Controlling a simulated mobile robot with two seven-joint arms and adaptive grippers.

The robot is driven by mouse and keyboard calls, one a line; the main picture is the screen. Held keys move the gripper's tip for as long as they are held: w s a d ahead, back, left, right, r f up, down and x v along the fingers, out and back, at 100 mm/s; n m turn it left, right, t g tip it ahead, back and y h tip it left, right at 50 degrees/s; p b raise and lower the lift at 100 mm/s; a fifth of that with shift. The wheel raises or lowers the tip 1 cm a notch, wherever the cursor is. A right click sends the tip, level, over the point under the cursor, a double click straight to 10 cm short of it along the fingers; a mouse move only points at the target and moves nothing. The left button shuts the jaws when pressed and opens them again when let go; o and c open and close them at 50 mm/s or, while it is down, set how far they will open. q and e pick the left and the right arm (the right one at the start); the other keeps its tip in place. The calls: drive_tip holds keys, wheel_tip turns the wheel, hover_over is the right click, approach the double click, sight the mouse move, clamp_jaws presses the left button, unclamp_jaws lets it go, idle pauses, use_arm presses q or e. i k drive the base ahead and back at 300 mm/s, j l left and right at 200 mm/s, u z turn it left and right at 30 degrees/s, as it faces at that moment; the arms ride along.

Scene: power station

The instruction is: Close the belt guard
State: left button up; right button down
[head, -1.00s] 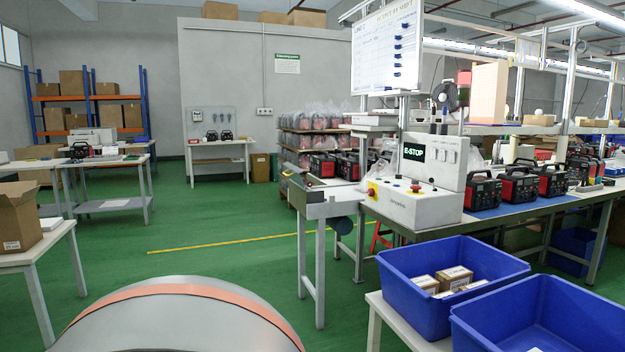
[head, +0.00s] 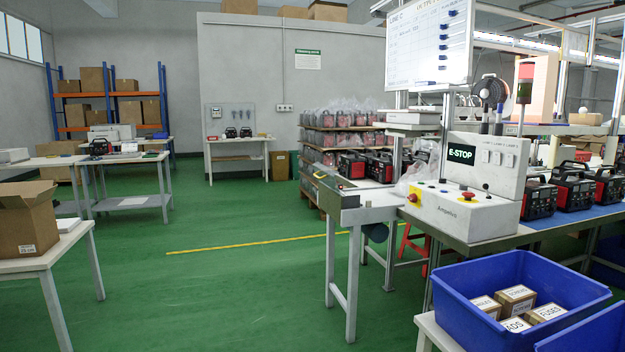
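The short conveyor (head: 345,200) stands at the left end of the work line, on grey legs. A narrow strip with yellow on it (head: 328,182) runs along its left side. I cannot tell whether this is the belt guard or whether a guard there is open or shut. The control box (head: 463,212) with red buttons sits right of the conveyor, under a panel with an E-STOP sign (head: 461,154). Neither of my grippers is in view.
Blue bins (head: 520,285) with small boxes stand at the front right on a low white table. A table with a cardboard box (head: 25,218) is at the left. The green floor (head: 210,280) between them is clear, with a yellow line across it.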

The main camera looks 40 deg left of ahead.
sight(315, 174)
drive_tip(key=u, duration=1)
